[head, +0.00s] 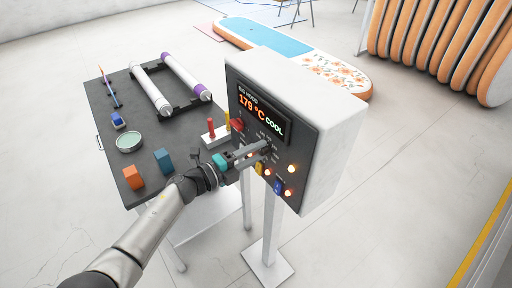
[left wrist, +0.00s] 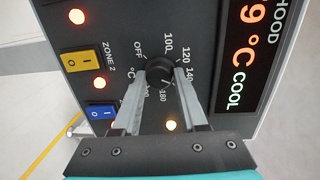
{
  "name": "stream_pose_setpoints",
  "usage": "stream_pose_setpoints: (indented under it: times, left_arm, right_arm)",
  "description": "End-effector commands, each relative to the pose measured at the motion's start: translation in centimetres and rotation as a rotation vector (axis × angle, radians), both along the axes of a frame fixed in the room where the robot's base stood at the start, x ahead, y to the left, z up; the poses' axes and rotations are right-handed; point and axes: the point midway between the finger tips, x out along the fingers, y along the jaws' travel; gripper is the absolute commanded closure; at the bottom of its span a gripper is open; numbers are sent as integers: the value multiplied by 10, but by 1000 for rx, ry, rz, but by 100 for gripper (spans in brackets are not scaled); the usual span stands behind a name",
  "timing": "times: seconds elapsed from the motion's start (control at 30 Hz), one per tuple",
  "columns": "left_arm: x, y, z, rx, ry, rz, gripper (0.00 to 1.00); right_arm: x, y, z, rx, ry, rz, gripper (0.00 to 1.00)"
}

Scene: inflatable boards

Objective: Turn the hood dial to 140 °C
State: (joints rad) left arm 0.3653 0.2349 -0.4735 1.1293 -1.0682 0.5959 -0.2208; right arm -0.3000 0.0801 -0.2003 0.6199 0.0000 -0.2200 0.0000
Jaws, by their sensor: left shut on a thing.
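The hood control box (head: 325,125) stands on a post, and its dark panel display (head: 262,113) reads 179 °C COOL. The black round dial (left wrist: 159,71) sits on the panel with OFF, 100, 120, 140 and 180 among the marks around it. My left gripper (head: 264,148) reaches the panel from the left and is shut on the dial, one finger on each side. In the left wrist view the fingers partly cover the lower marks, and I cannot surely tell where the dial points. My right gripper is not in view.
On the panel near the dial are a yellow switch (left wrist: 82,62), a blue switch (left wrist: 101,115) and several lit lamps. A dark table (head: 146,188) at the left holds rollers, blocks and a round dish. Boards (head: 436,45) stand at the back right. The floor at right is clear.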

Motion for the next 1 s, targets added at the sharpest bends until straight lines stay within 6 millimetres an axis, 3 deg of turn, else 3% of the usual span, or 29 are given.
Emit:
stream_pose_setpoints:
  times: [0.4, 0.97, 1.0]
  left_arm:
    - [0, 1, -1, -114, 163, 0, 100]
    - [0, 1, -1, -133, 188, 0, 100]
    - [0, 1, -1, -132, 187, 0, 57]
  right_arm:
    - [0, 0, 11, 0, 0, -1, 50]
    - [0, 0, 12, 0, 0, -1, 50]
    - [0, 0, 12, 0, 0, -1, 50]
